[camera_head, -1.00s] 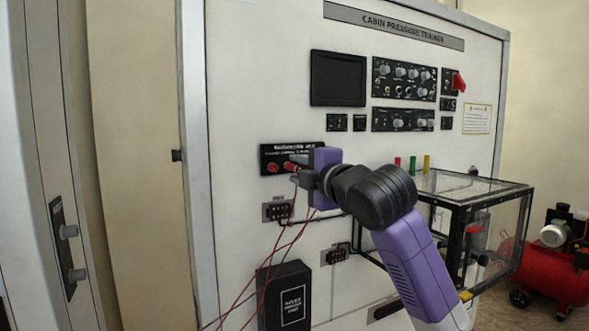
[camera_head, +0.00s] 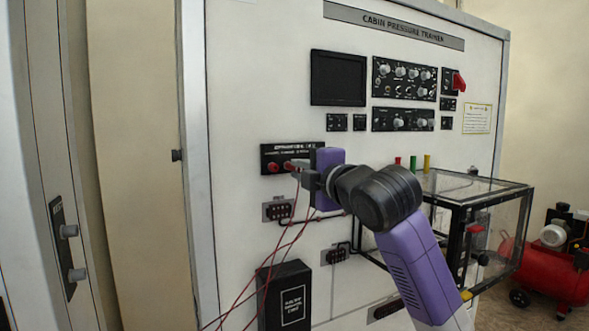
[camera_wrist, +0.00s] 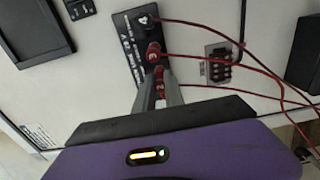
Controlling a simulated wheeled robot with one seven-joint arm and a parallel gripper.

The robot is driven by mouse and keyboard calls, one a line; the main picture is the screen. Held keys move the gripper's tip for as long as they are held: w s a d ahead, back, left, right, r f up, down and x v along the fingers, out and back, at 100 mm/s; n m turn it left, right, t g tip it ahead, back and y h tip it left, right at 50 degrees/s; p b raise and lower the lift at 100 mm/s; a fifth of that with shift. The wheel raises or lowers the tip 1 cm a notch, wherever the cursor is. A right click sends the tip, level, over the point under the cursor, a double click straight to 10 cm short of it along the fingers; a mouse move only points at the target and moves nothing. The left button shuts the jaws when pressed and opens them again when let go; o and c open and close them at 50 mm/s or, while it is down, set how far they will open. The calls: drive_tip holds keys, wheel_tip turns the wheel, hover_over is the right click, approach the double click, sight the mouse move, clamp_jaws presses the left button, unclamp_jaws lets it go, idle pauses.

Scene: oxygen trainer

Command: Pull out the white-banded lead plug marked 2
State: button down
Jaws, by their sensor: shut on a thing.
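My gripper (camera_wrist: 160,92) is shut on a red lead plug (camera_wrist: 160,87) with a pale band and what looks like a 2; the fingers hide much of it. I cannot tell whether its tip is still in the black socket strip (camera_wrist: 125,43). Another red plug (camera_wrist: 152,50) sits beside it in the strip, and a further red lead starts at the strip's upper end. In the head view my gripper (camera_head: 299,164) is at the right part of the socket strip (camera_head: 291,150), with red plugs (camera_head: 273,168) to its left.
Red leads (camera_head: 292,235) hang below my gripper past a black box (camera_head: 285,295). A small connector block (camera_head: 278,211) is under the strip. A clear black-framed case (camera_head: 478,190) stands to the right, with a red compressor tank (camera_head: 555,275) beyond.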

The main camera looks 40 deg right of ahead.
drive_tip(key=shift+v, duration=2.1)
drive_tip(key=shift+s, duration=0.1)
